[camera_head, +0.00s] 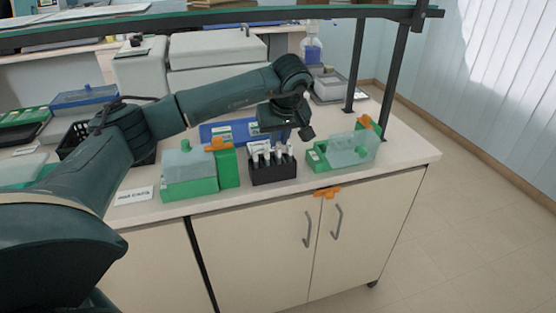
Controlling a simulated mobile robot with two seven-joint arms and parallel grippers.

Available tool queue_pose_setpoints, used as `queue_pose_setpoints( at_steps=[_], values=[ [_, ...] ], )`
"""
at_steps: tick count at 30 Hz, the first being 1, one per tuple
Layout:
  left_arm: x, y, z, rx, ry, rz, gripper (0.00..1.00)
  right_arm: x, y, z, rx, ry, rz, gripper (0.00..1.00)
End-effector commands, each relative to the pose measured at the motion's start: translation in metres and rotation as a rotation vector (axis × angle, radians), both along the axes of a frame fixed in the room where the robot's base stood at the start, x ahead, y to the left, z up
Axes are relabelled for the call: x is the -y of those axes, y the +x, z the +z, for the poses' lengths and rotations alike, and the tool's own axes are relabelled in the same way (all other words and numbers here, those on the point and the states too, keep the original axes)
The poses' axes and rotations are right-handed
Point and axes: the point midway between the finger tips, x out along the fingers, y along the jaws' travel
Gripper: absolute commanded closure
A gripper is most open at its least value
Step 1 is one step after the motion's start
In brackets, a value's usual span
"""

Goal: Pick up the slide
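My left arm reaches in from the left, and its gripper (284,134) points down just above and behind a black rack (273,173). The rack holds several white-topped upright pieces (267,157). The fingers are small and dark here, and I cannot tell whether they are open or shut or hold anything. I cannot make out a glass slide for certain. A green staining box with a translucent cover (190,170) stands left of the rack. Another green box with a translucent cover (347,150) stands to its right. My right gripper is not in view.
A blue box (222,131) lies behind the rack. Orange pieces show by the green boxes, and another orange piece (327,192) shows at the counter's front edge. A white label card (134,195) lies at left. The counter's right end (410,150) is clear.

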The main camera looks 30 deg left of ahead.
Motion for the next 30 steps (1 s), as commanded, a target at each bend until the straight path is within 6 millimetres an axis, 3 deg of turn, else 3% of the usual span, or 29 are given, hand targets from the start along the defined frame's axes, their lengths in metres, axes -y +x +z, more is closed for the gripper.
queue_pose_setpoints(
  at_steps=[9,16,22,30],
  values=[
    [-0.010,0.008,-0.039,-0.003,0.000,-0.001,0.85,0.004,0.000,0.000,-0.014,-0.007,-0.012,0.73],
    [-0.010,0.009,-0.040,-0.001,0.000,-0.002,0.85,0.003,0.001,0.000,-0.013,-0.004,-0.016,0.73],
    [-0.010,0.009,-0.040,-0.001,-0.001,-0.001,1.00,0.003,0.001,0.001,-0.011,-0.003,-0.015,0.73],
    [-0.010,0.009,-0.040,0.000,-0.001,-0.001,1.00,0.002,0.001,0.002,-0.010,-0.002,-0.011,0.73]
  ],
)
